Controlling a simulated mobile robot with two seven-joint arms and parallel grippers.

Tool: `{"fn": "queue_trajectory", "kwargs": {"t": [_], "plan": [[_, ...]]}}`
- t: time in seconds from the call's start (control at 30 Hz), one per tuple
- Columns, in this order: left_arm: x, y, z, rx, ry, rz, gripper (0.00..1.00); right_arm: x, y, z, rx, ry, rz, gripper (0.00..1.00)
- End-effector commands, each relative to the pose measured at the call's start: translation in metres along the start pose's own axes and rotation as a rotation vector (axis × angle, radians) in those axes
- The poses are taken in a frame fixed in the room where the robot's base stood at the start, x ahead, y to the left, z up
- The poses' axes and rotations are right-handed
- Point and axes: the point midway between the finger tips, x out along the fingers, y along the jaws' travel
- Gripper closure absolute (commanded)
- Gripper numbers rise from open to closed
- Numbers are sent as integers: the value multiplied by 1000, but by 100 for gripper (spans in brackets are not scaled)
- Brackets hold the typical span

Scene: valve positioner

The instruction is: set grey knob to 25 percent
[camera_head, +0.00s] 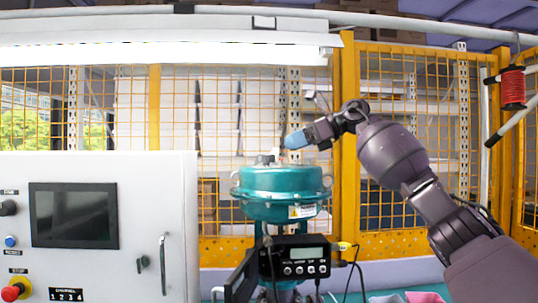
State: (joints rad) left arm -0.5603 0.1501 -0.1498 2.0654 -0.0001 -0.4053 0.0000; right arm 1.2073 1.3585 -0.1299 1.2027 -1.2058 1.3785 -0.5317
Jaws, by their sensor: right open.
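A teal valve actuator (281,192) stands in the middle, with a small grey knob-like piece (265,159) on top. A black positioner (294,258) with a small display and several light round controls is mounted below it. I cannot tell for sure which part is the grey knob, nor read its setting. My right gripper (300,121), with a blue finger, comes in from the right. It is open and empty above the actuator, apart from the positioner. My left gripper is not in view.
A white cabinet (150,180) with a dark screen (73,215), a handle (165,265) and a red stop button (14,289) stands at left. An orange mesh fence (349,150) runs behind the actuator. A red cable spool (513,88) hangs at upper right.

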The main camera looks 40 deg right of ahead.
Motion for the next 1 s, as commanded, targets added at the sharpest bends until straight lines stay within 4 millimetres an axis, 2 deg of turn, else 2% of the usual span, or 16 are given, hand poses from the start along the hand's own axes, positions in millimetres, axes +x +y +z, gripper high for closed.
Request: {"fn": "queue_trajectory", "kwargs": {"t": [0.03, 0.2, 0.4, 0.6, 0.87, 1.0], "plan": [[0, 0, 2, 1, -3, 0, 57, 11, 0, -1, 1, 1, 4, 27], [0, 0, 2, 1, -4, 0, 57, 40, 0, -1, 0, 1, 3, 27], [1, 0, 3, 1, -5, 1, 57, 64, 0, -1, 1, 1, 2, 27], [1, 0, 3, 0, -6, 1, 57, 73, 0, -1, 0, 1, 0, 27], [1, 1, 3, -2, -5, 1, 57, 74, 0, -1, 0, 1, 0, 27], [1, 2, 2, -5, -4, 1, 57, 74, 0, -1, 0, 1, 0, 47]]}}
